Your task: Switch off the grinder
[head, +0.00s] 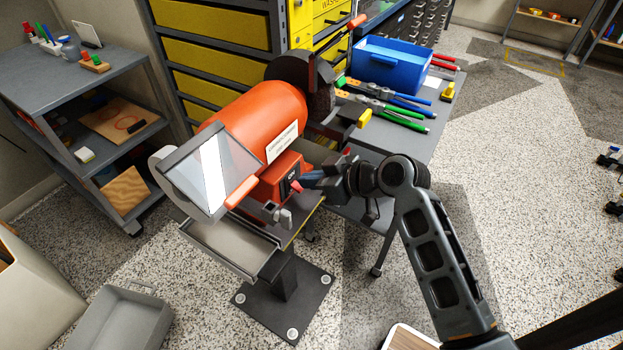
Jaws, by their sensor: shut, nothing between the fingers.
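The grinder (258,112) has an orange-red cylindrical body, a dark wheel (318,90) at its far right end and a clear shield (212,165) at its near left end. It stands on a dark pedestal (284,283). Below the body is a red switch box (280,178) with a small black panel on its right-hand face. My gripper (304,182) reaches in from the right, with its fingertips at that panel. It is shut with nothing held.
A grey table (430,150) behind the grinder holds a blue bin (392,66) and several pliers-like tools. A grey shelf (75,75) stands at left. A grey tray (122,322) lies on the floor at lower left. The floor at right is mostly clear.

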